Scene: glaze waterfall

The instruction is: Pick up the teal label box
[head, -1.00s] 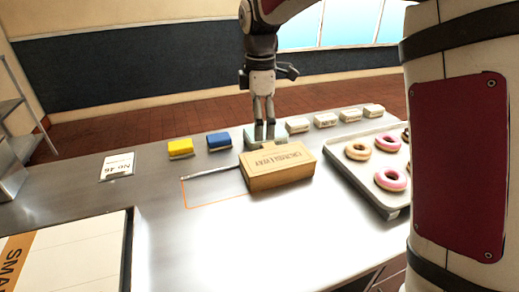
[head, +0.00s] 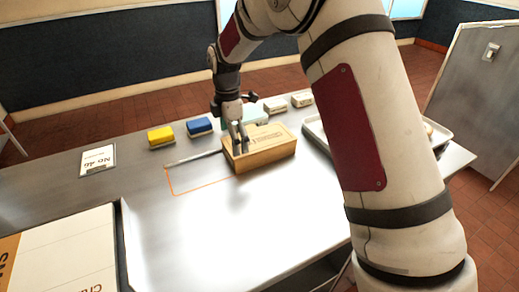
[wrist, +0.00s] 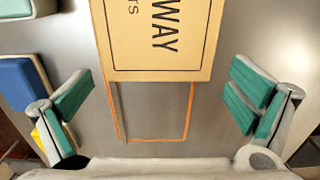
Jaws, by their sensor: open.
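The teal label box (head: 254,114) is a small pale teal block in the back row on the table, right of the blue block and behind the tan box. My gripper hides part of it in the head view. In the wrist view a teal block (wrist: 16,8) shows cut off at the top left corner. My gripper (head: 239,150) is open and empty, pointing down, and overlaps the left end of the tan box in the head view. In the wrist view its fingers (wrist: 160,98) are spread wide, with the teal block outside them.
The tan lettered box (head: 265,155) stands in front of the teal one. Yellow (head: 160,136) and blue (head: 199,126) blocks are left, white blocks (head: 275,105) right. A metal rod (head: 192,158) and orange outline (head: 200,191) lie left of the tan box.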

